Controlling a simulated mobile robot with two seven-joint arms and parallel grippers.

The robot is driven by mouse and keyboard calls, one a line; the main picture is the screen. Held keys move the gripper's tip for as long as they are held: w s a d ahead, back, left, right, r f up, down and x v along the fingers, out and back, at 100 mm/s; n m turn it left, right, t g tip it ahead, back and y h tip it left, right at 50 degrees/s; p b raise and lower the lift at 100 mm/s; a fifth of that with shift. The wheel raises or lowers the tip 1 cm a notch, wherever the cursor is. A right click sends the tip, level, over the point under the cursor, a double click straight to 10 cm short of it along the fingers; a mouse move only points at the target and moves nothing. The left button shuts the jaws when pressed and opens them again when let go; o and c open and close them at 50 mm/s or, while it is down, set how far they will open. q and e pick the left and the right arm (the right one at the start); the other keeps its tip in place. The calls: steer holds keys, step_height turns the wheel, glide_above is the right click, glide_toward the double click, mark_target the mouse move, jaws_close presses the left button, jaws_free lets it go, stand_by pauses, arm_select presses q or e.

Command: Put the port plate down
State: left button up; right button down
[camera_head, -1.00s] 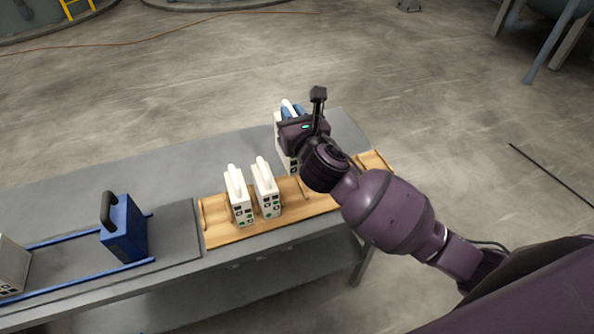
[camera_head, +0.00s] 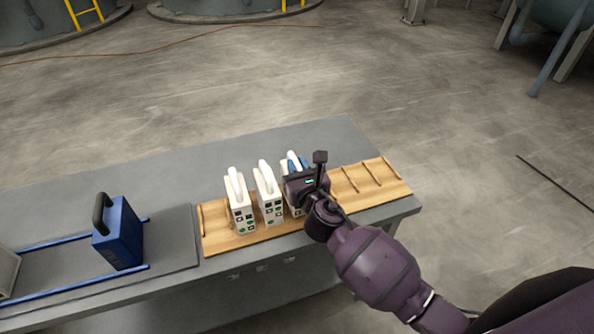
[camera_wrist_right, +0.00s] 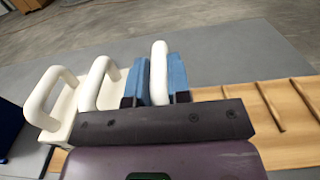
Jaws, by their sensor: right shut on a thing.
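A white port plate (camera_head: 292,198) is at my right gripper (camera_head: 299,165), third in a row on the wooden rack (camera_head: 224,238). In the right wrist view the blue fingers of my right gripper (camera_wrist_right: 158,80) are shut on both sides of the plate's white handle (camera_wrist_right: 158,62). The plate stands upright at the rack; my gripper hides much of it, and I cannot tell whether its bottom touches the wood. Two other white plates, the left one (camera_head: 241,212) and the middle one (camera_head: 268,200), stand upright to its left. My left gripper is not in view.
Free slots between wooden dividers (camera_head: 368,178) lie right of my gripper. A blue block with a black handle (camera_head: 120,236) stands between blue rails (camera_head: 72,295) at the left. The grey table (camera_head: 150,185) is clear behind the rack.

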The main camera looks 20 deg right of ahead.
steer(key=shift+f, duration=0.15)
steer(key=shift+f, duration=0.1)
steer(key=c, duration=1.5)
jaws_free()
steer(key=shift+f, duration=0.15)
steer(key=o, duration=0.4)
steer(key=shift+r, duration=0.25)
steer(key=s, duration=1.2)
steer(key=shift+d, duration=0.2)
